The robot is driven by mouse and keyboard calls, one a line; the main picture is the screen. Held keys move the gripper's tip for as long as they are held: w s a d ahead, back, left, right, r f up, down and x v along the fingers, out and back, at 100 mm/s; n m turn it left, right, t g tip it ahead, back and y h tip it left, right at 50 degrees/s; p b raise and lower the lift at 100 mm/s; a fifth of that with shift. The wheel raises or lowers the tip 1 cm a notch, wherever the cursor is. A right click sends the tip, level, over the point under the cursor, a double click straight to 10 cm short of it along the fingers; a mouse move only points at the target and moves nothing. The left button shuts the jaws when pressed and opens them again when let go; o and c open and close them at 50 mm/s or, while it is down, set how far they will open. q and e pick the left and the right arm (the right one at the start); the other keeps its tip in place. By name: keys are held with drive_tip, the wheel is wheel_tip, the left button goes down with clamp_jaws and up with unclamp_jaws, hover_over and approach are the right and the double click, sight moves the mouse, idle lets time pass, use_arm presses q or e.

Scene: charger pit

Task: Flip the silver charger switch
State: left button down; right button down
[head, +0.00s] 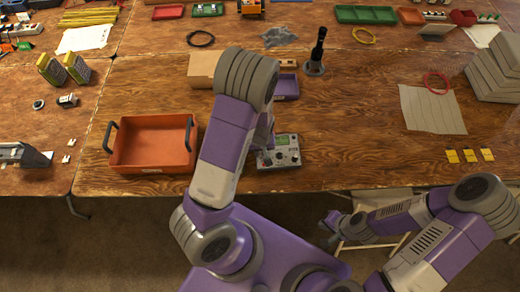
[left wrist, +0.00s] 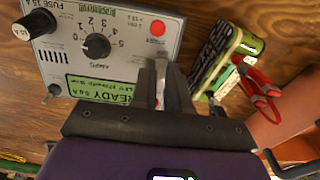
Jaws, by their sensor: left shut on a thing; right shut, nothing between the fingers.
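The silver charger (head: 287,150) sits on the wooden table, partly covered by my left arm in the head view. In the left wrist view its panel (left wrist: 122,62) shows a black dial (left wrist: 97,46), a green display (left wrist: 98,86) with the word READY, and a red round light or button (left wrist: 157,28). My left gripper (left wrist: 163,70) is shut at the panel's edge on the charger's switch, which its fingertips mostly hide; the lever's position cannot be told. My right gripper (head: 331,226) is shut and empty, off the table's front edge.
An orange tray (head: 150,168) with black handles stands left of the charger. A battery pack (left wrist: 226,58) and red-handled clamp (left wrist: 256,84) lie near the charger in the left wrist view.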

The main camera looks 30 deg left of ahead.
sight(261, 162)
use_arm(q)
drive_tip(key=shift+s+d+t+y, duration=0.15)
drive_tip(key=shift+s+t+y, duration=0.1)
drive_tip(key=shift+t+y, duration=0.55)
drive_tip(key=c, duration=1.1)
unclamp_jaws()
drive_tip(key=p+v, duration=0.2)
drive_tip(key=v, duration=0.5)
drive_tip(key=shift+s+r+p, duration=0.15)
drive_tip(key=shift+r+p, duration=0.05)
drive_tip(key=shift+p, duration=0.15)
